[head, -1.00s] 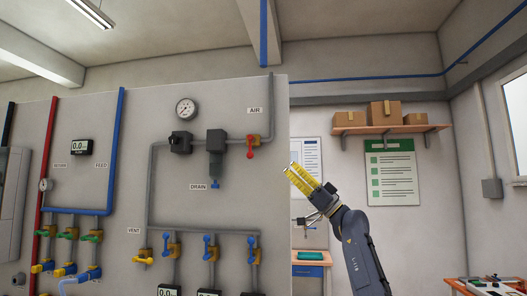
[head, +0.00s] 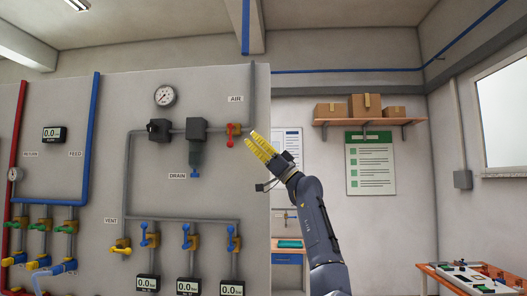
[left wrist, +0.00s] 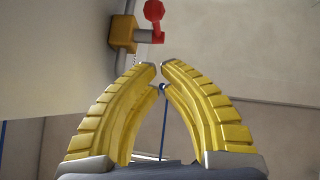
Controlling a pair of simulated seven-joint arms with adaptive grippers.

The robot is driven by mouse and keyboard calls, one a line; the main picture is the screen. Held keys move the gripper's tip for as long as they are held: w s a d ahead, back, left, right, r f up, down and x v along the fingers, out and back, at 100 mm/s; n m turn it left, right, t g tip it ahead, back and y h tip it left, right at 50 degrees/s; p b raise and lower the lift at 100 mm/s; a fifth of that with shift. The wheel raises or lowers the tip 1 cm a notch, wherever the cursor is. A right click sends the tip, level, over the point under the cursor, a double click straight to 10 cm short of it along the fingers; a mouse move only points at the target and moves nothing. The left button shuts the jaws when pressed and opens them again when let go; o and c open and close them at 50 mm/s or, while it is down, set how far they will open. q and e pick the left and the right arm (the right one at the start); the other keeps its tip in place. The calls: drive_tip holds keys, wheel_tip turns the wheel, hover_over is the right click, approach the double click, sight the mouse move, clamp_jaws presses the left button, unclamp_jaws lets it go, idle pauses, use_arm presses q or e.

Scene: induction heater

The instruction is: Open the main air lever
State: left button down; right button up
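The main air lever (head: 230,141) is a red handle on a brass-yellow valve body, set in the grey pipe under the AIR label at the panel's right side. The lever hangs downward. It also shows at the top of the left wrist view as a red handle (left wrist: 154,12) beside a yellow body. My left gripper (head: 249,136), with yellow ribbed fingers, is just right of the valve, seemingly apart from the lever. In the left wrist view its fingertips (left wrist: 159,67) nearly meet, with nothing between them. My right gripper is not in view.
The grey pipe with a filter and drain (head: 196,135) runs left of the valve. A pressure gauge (head: 164,96) is above it. Blue-handled valves (head: 188,240) and a yellow vent valve (head: 120,246) sit lower on the panel.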

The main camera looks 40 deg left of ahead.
sight(232, 130)
use_arm(q)
drive_tip(key=shift+s+a+r, duration=0.1)
drive_tip(key=shift+s+a, duration=0.25)
drive_tip(key=shift+a, duration=0.35)
drive_tip(key=shift+s+a+r, duration=0.15)
drive_tip(key=shift+s+a, duration=0.2)
drive_tip(key=shift+a, duration=0.3)
drive_tip(key=shift+s+a+r, duration=0.1)
drive_tip(key=shift+s+a, duration=0.25)
drive_tip(key=shift+a, duration=0.35)
